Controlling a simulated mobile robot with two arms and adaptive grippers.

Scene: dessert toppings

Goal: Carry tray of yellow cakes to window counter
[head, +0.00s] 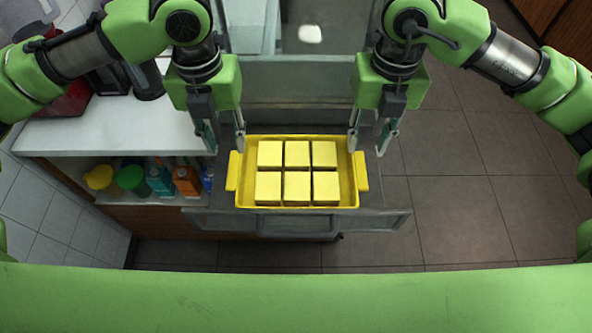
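A yellow tray (297,206) holds several square yellow cakes (297,155) in two rows. It rests on a grey surface in the middle of the head view, with a handle at its left and right ends. My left gripper (226,150) is open, its fingers apart near the far end of the left handle (233,171). My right gripper (367,152) is open in the same way near the right handle (361,172). Neither is closed on the tray; I cannot tell whether a finger touches it. I cannot tell which surface is the window counter.
A white counter (110,135) stands at the left, with dark appliances on top and colourful bottles and cartons (158,177) on a shelf below. Grey panels stand behind the tray. The dark tiled floor (460,200) at the right is clear.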

